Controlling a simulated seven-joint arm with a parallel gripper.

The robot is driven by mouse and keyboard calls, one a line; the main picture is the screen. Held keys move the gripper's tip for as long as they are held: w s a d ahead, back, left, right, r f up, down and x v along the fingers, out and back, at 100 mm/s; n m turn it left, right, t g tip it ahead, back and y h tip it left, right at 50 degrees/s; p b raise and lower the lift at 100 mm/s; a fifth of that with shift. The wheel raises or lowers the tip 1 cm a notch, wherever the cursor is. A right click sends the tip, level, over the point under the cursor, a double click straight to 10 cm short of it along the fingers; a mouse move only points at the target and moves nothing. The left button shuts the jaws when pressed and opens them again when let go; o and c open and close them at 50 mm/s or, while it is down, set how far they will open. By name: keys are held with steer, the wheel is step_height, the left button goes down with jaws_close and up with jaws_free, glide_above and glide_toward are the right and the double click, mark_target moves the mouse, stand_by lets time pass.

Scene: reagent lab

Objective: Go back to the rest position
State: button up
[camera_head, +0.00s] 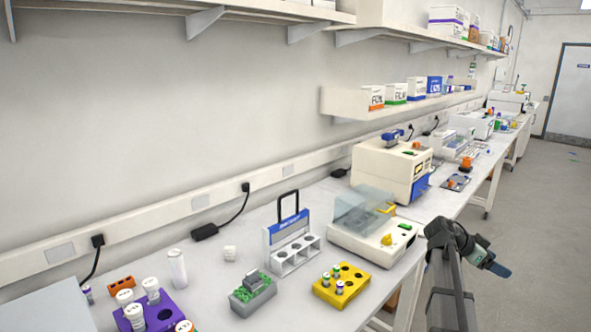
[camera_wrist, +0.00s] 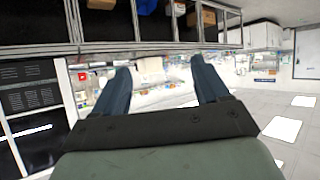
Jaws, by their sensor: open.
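My gripper (camera_head: 490,262) is at the right in the head view, out over the floor beside the bench and clear of it. In the wrist view its two dark fingers (camera_wrist: 160,90) stand wide apart with nothing between them. The wrist camera looks across the room toward shelving and the far floor. My arm rises from the lower right of the head view to the gripper.
The long bench (camera_head: 330,210) holds a purple rack (camera_head: 165,300) with white-capped vials, a yellow rack (camera_head: 345,292) with small vials, a grey-white rack with a handle (camera_head: 292,255), and a machine with a clear lid (camera_head: 350,235). The aisle floor (camera_head: 540,200) right of the bench is open.

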steer(key=s+a+f+n+y, duration=0.3)
steer(key=a+f, duration=0.4)
steer(key=f, duration=0.6)
steer(key=s+a+f+n+y, duration=0.1)
steer(key=s+a+f+n, duration=0.4)
steer(key=f, duration=0.7)
steer(key=s+a+f+n+y, duration=0.25)
steer(key=a+f, duration=0.55)
steer(key=f, duration=0.5)
steer(key=s+a+f+n+g+y, duration=0.1)
steer(key=s+a+f+n, duration=0.1)
steer(key=s+a+f, duration=0.4)
steer(key=s+a+f+n+g+y, duration=0.2)
steer(key=s+a+f, duration=0.4)
steer(key=s, duration=0.8)
steer(key=s+a+f+n+g+y, duration=0.2)
steer(key=s+a+f+n, duration=0.2)
steer(key=s+a+f, duration=0.3)
steer(key=s, duration=0.3)
steer(key=shift+s+a, duration=0.2)
steer(key=shift+a, duration=0.2)
steer(key=shift+y, duration=0.25)
